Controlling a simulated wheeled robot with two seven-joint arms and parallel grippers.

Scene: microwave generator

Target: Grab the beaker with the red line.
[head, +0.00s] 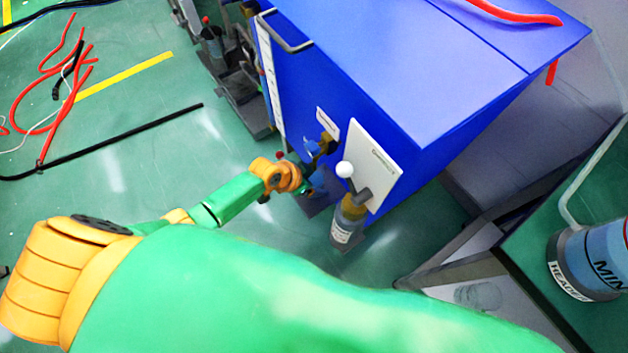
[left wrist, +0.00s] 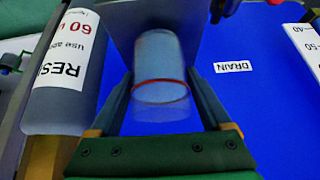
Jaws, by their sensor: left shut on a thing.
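The beaker with the red line (left wrist: 160,70) is a clear, faintly bluish cup with a red ring around it. In the left wrist view it sits between the two fingers of my left gripper (left wrist: 160,80), which is shut on it. In the head view the left gripper (head: 312,172) is at the front of the blue machine (head: 400,80), low beside the drain label. There the beaker is small and partly hidden by the gripper, so its red line cannot be made out. My right gripper is in neither view.
A labelled bottle (head: 348,220) stands right of the gripper, under a white-knobbed lever (head: 345,170) and white panel (head: 376,158). A DRAIN label (left wrist: 233,67) and a graduated scale (left wrist: 305,45) are on the machine. Cables (head: 110,145) lie on the green floor.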

